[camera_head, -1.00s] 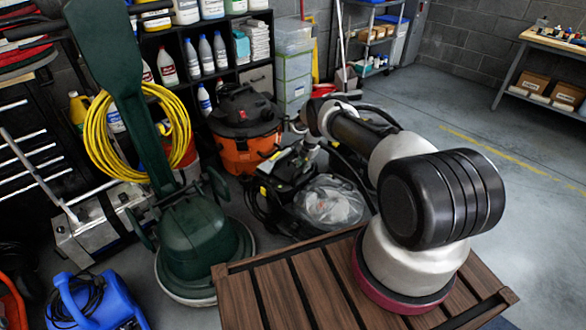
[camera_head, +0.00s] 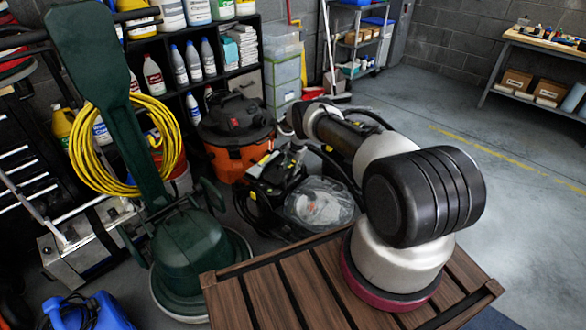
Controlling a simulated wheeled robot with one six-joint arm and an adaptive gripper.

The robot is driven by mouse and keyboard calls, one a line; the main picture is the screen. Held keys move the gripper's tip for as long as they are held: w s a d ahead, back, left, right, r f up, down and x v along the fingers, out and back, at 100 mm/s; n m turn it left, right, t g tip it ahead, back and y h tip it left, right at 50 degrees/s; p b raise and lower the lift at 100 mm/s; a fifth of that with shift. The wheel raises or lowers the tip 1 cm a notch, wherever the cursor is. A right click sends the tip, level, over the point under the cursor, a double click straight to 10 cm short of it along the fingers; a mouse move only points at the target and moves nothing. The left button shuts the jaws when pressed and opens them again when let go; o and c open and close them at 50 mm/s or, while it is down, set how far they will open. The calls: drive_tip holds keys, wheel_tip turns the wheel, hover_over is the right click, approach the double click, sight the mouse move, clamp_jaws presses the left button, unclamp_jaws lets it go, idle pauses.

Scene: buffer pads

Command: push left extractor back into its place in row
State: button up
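A black extractor (camera_head: 262,191) with yellow details and a clear domed tank (camera_head: 320,204) sits on the floor beyond my wooden deck, right of the orange and black vacuum. Dark machine parts (camera_head: 346,147) show behind it, partly covered by my arm; I cannot tell whether they are a second extractor. My arm reaches back from the deck, with its wrist above and behind the extractor's black body. My gripper (camera_head: 297,146) is small and low at the wrist, partly lost against the dark machines. I cannot tell whether it touches the extractor or how its fingers stand.
A green floor machine (camera_head: 189,250) with a tall handle and yellow cable stands on the left. The orange vacuum (camera_head: 235,138) stands close to the extractor. A bottle shelf (camera_head: 218,87) and clear bins (camera_head: 284,72) are behind. Open floor (camera_head: 440,110) lies at right.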

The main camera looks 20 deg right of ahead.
drive_tip(key=shift+s, duration=0.1)
drive_tip(key=v, duration=1.2)
idle(0.4)
